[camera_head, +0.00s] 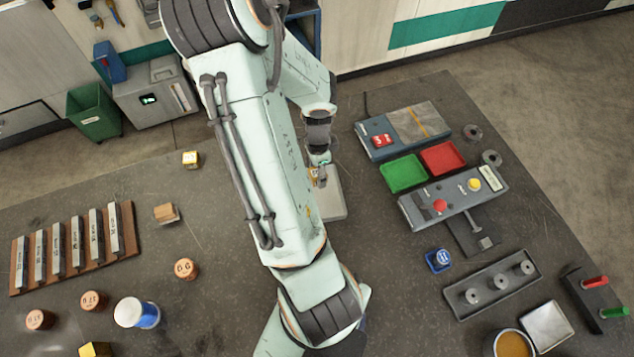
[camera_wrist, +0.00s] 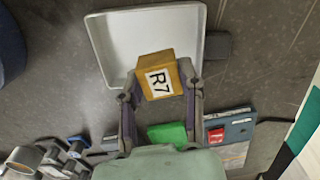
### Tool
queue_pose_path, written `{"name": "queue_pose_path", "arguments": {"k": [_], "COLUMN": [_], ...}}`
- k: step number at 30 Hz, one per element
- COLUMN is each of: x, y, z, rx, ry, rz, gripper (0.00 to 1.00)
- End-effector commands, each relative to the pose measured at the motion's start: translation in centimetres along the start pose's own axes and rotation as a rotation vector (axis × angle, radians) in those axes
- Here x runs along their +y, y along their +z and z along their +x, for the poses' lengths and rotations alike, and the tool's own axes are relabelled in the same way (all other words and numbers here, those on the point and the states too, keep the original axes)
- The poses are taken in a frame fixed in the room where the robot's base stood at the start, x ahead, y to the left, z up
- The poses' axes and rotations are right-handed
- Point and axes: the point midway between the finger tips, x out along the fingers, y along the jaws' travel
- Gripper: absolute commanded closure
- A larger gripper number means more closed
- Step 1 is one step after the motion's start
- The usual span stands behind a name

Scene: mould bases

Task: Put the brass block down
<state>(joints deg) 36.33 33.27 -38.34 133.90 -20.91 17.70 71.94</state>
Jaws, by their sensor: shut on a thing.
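The brass block (camera_wrist: 160,76) is a golden cube with a white label reading R7. My gripper (camera_wrist: 161,88) is shut on it, one finger on each side, in the wrist view. In the head view the block (camera_head: 313,173) is small and partly hidden by my gripper (camera_head: 319,174) and arm. A shallow pale tray (camera_wrist: 108,42) lies beyond and under the block in the wrist view. In the head view the tray (camera_head: 334,205) is partly covered by my arm. I cannot tell whether the block touches it.
A rack of grey bars (camera_head: 73,248) is farther left. Green (camera_head: 403,172) and red (camera_head: 443,158) trays and a control box (camera_head: 453,198) stand to the right. Bare table surrounds the pale tray.

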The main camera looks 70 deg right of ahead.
Motion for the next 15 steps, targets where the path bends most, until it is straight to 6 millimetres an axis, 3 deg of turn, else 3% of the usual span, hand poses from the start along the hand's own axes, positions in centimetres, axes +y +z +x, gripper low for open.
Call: {"name": "queue_pose_path", "arguments": {"k": [10,15], "x": [0.0,-0.1], "y": [0.0,0.1], "z": [4.8,5.6], "rx": [0.001,0.0], "ry": [0.003,-0.002], "rz": [-0.002,-0.002], "gripper": [1.0,1.0]}}
